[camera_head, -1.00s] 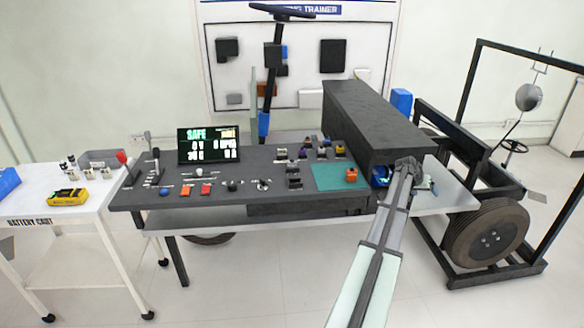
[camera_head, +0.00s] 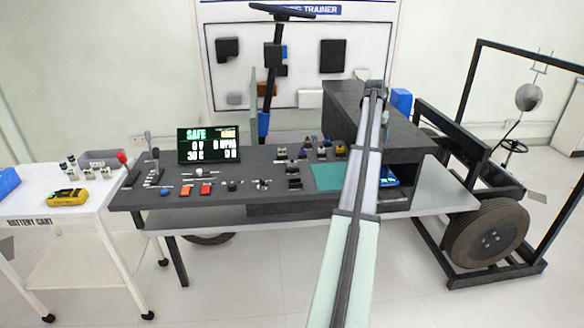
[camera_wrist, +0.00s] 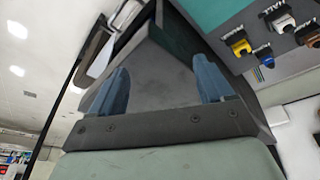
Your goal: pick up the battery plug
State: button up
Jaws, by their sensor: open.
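I cannot pick out the battery plug for certain. The orange block seen earlier on the teal mat (camera_head: 328,177) does not show now; my arm crosses that part of the mat. In the wrist view, several small coloured connectors sit on a dark panel beside the mat: a yellow one (camera_wrist: 240,46), a white one (camera_wrist: 283,22), a blue one (camera_wrist: 268,71) and an orange one at the right edge. My gripper (camera_wrist: 162,85) is open and empty, its two blue-grey fingers apart over the dark box. In the head view my gripper (camera_head: 375,88) is small and dark, above the box.
The large dark box (camera_head: 405,135) stands on the bench's right side, with a blue thing (camera_head: 390,176) in its open front. A lit screen (camera_head: 208,145) and several switches stand left on the bench. A white cart (camera_head: 60,225) stands at far left; a wheeled frame is at right.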

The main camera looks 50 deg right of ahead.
jog(key=w+a+n+y, duration=0.1)
jog(key=w+a, duration=0.2)
jog(key=w, duration=0.5)
jog(key=w+a+y, duration=0.1)
jog(key=w+a, duration=0.2)
jog(key=w, duration=0.4)
jog(key=n+y, duration=0.1)
jog(key=n, duration=0.1)
send_over(292, 160)
notch_tip(292, 160, down, 15)
jog(key=shift+w+d+r, duration=0.15)
jog(key=shift+r, duration=0.05)
jog(key=shift+c, duration=0.2)
jog(key=c, duration=1.1)
notch_tip(292, 160, up, 10)
jog(key=s+d, duration=0.2)
jog(key=s, duration=0.2)
jog(key=s+d, duration=0.3)
jog(key=s, duration=0.1)
jog(key=s+d, duration=0.3)
jog(key=s, duration=0.1)
jog(key=shift+s+d+r, duration=0.1)
jog(key=shift+d+r, duration=0.15)
